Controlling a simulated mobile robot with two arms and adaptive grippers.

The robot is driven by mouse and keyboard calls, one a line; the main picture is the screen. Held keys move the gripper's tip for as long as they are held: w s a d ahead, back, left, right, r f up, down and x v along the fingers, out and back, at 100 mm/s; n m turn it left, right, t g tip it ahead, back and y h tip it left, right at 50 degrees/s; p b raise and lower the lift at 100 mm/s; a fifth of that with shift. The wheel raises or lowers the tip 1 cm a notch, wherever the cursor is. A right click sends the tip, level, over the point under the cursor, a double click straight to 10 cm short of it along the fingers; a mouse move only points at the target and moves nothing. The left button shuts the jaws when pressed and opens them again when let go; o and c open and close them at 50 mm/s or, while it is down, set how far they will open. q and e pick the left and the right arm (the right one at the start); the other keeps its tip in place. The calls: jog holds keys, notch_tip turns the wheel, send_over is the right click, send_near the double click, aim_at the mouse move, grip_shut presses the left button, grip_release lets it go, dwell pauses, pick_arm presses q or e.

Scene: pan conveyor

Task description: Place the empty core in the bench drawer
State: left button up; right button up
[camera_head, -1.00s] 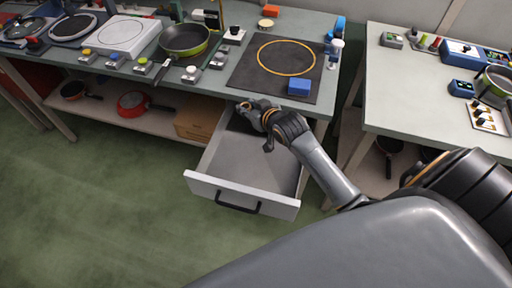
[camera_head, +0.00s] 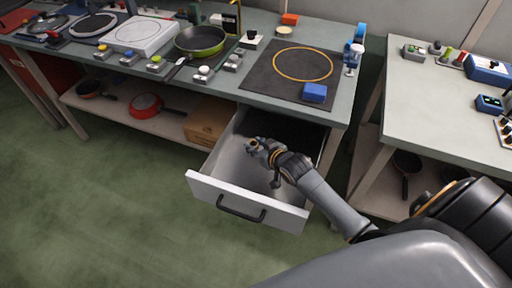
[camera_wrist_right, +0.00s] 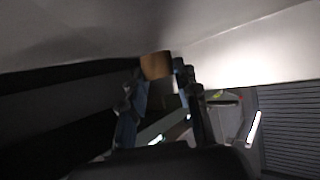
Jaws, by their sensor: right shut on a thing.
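The bench drawer (camera_head: 278,209) is pulled open below the bench top in the head view. My right gripper (camera_head: 254,146) is inside the drawer's outline, over its bare grey floor, towards the back. In the right wrist view the gripper (camera_wrist_right: 160,75) is shut on a small brown piece, the empty core (camera_wrist_right: 156,65), held at the fingertips. The core is dark and small there, and in the head view it is hardly visible at the fingers. I cannot tell whether it touches the drawer floor. My left gripper is not in view.
The bench top (camera_head: 262,88) overhangs the drawer's back. On it are a dark mat (camera_head: 262,70), a blue block (camera_head: 315,93) and a green pan (camera_head: 200,40). A cardboard box (camera_head: 211,120) sits on the shelf left of the drawer. Floor in front is clear.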

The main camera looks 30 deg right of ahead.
jog(key=shift+f, duration=0.45)
jog(key=shift+f, duration=0.1)
jog(key=o, duration=0.7)
jog(key=shift+s+r, duration=0.25)
jog(key=v, duration=0.7)
jog(key=shift+p, duration=0.4)
